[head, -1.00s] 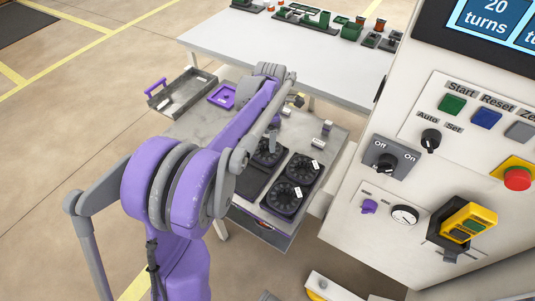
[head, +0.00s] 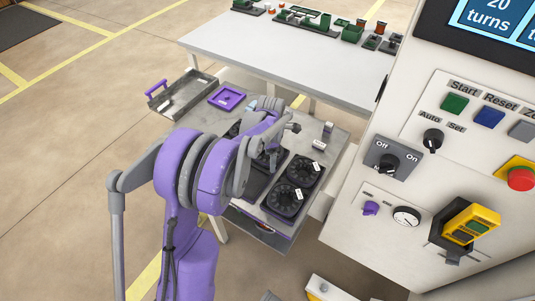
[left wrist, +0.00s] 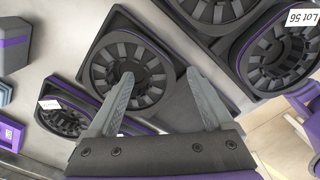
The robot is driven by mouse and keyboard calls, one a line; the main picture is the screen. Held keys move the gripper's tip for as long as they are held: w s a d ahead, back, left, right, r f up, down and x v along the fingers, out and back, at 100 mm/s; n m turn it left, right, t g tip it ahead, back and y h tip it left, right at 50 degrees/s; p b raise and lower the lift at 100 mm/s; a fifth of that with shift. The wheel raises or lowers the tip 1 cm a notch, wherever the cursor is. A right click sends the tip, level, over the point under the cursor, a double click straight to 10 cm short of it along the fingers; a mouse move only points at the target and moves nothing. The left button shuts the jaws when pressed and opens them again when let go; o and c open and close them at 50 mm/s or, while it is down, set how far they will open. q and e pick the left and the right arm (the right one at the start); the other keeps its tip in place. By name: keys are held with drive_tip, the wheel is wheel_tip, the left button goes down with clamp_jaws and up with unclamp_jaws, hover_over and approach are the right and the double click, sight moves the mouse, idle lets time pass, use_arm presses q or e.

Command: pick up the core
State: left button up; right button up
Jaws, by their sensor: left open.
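Several black slotted ring cores lie in dark square trays on the grey cart. In the head view one core (head: 306,169) and a nearer core (head: 286,196) show clearly; another is partly hidden behind my left arm. In the left wrist view a core (left wrist: 152,88) lies below my open, empty left gripper (left wrist: 160,74). The left finger overlaps this ring in the picture; the right finger appears beyond its right side. I cannot tell whether either touches it. Another core (left wrist: 281,54) is at the right and one (left wrist: 62,120) at the left. My right gripper is not in view.
A white table (head: 290,62) with green fixtures stands behind. The control cabinet (head: 350,215) is close on the right.

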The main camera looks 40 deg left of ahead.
use_arm(q)
clamp_jaws()
idle(0.3)
drive_tip(key=shift+r, duration=0.1)
idle(1.0)
